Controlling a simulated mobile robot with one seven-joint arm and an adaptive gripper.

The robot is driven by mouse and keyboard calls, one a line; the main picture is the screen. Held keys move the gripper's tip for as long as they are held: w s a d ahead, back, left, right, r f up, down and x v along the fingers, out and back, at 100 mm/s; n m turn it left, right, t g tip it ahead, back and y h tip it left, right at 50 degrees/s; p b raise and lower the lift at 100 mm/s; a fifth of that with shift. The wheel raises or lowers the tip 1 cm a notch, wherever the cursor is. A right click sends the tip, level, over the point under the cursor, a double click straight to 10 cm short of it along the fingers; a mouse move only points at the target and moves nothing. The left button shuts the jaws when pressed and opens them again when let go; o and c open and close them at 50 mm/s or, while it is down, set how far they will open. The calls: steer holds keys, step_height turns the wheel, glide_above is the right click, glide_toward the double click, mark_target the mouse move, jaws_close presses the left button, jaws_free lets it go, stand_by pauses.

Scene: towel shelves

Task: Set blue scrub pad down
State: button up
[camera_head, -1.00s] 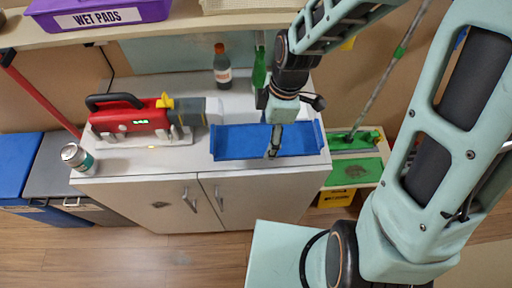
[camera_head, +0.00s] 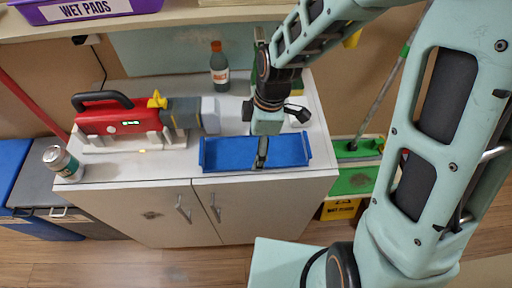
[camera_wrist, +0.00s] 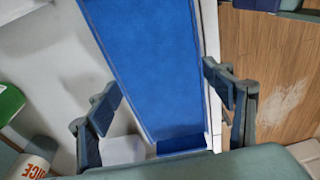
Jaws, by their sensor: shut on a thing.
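The blue scrub pad (camera_head: 225,154) is a long flat piece with raised ends. It lies level at the front of the white cabinet top (camera_head: 120,172), running left to right. I cannot tell whether it touches the surface. My gripper (camera_head: 262,158) points down from above and is shut across the pad's middle. In the wrist view, the pad (camera_wrist: 150,65) runs between the two fingers of my gripper (camera_wrist: 163,92), one at each long side. My fingers hide a narrow strip of the pad in the head view.
A red tool (camera_head: 115,118) stands left on the cabinet, with a can (camera_head: 62,162) at the left edge. A dark bottle (camera_head: 219,68) stands behind the pad. A purple wet pads bin (camera_head: 85,10) sits on the shelf above. Green mop gear (camera_head: 355,180) is to the right.

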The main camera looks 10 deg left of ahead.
steer(key=shift+f, duration=0.2)
steer(key=o, duration=1)
steer(key=shift+r, duration=0.1)
steer(key=shift+o, duration=0.2)
step_height(320, 180, up, 12)
steer(key=d+p, duration=0.1)
steer(key=shift+w+d, duration=0.2)
steer(key=shift+d, duration=0.2)
steer(key=shift+r, duration=0.1)
